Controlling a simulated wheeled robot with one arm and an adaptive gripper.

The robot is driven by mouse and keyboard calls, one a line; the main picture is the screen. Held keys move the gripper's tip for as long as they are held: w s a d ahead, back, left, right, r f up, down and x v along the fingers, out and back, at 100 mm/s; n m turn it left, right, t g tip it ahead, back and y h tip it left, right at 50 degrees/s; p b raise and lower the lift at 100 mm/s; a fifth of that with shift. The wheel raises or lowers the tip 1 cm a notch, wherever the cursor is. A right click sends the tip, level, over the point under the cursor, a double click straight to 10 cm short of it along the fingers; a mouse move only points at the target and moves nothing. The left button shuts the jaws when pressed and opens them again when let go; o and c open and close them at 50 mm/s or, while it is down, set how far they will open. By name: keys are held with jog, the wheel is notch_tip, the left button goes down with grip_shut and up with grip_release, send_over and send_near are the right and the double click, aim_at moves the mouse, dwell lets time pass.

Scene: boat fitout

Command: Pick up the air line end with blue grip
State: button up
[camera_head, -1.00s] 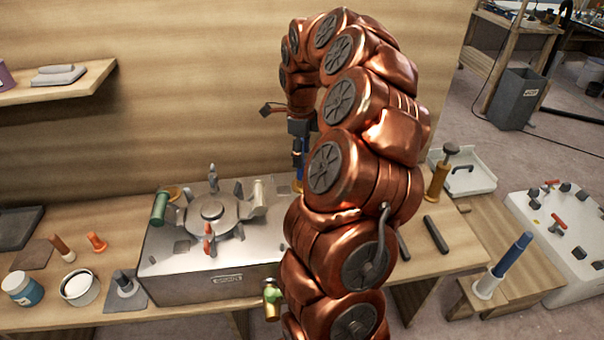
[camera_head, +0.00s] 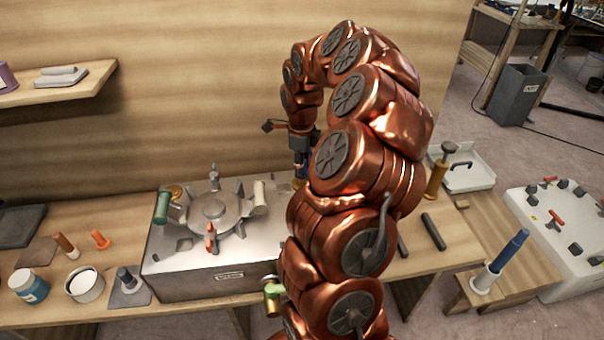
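Another blue-handled tool (camera_head: 509,251) stands tilted in a white socket (camera_head: 485,280) at the right.
The metal box (camera_head: 205,285) with a round fitting and several handles stands left of my arm. A brass-coloured pump (camera_head: 438,175), a white tray (camera_head: 468,168) and a black bar (camera_head: 434,231) lie to the right. Pots (camera_head: 84,286) and small tools stand at the left. A wall shelf (camera_head: 60,88) juts out above.

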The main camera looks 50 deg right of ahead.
grip_shut()
jog(key=shift+r+b, duration=1.55)
jog(key=shift+r, duration=3.45)
